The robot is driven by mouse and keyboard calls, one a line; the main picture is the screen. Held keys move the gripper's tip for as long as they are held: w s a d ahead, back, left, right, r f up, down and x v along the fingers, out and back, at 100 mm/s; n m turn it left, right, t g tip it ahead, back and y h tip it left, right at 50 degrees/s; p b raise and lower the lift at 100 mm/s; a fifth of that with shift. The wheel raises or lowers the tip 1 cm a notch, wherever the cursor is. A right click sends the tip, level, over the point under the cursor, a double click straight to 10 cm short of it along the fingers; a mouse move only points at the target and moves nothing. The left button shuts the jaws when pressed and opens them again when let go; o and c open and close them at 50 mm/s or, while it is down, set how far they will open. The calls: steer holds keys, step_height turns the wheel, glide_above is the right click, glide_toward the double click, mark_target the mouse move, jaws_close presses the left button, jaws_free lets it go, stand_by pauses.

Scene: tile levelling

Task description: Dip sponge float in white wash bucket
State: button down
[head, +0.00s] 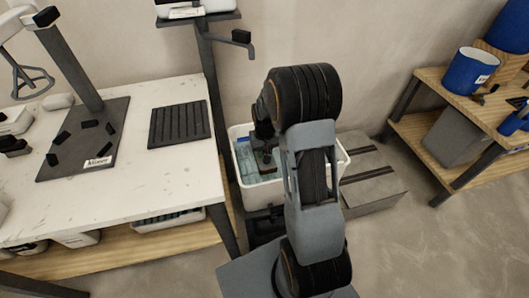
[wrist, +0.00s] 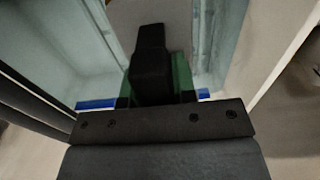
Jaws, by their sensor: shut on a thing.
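The white wash bucket (head: 262,197) stands on the floor right of the white table, with pale bluish water or a pale interior showing. My gripper (head: 264,158) reaches down inside its rim. In the wrist view my gripper (wrist: 150,98) is shut on the sponge float (wrist: 181,72), which has a black handle and a green body. Pale bucket walls rise on both sides of the float. My arm hides the right part of the bucket in the head view. I cannot tell how deep the float's underside sits or whether it touches water.
The white table (head: 150,190) on the left carries a black ribbed mat (head: 179,124) and a dark stand base (head: 85,150). A grey slotted platform (head: 372,172) lies right of the bucket. A wooden shelf (head: 455,95) with a blue bucket (head: 470,72) stands at the right.

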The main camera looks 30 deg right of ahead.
steer(key=shift+r+p, duration=4.4)
steer(key=shift+r, duration=1.65)
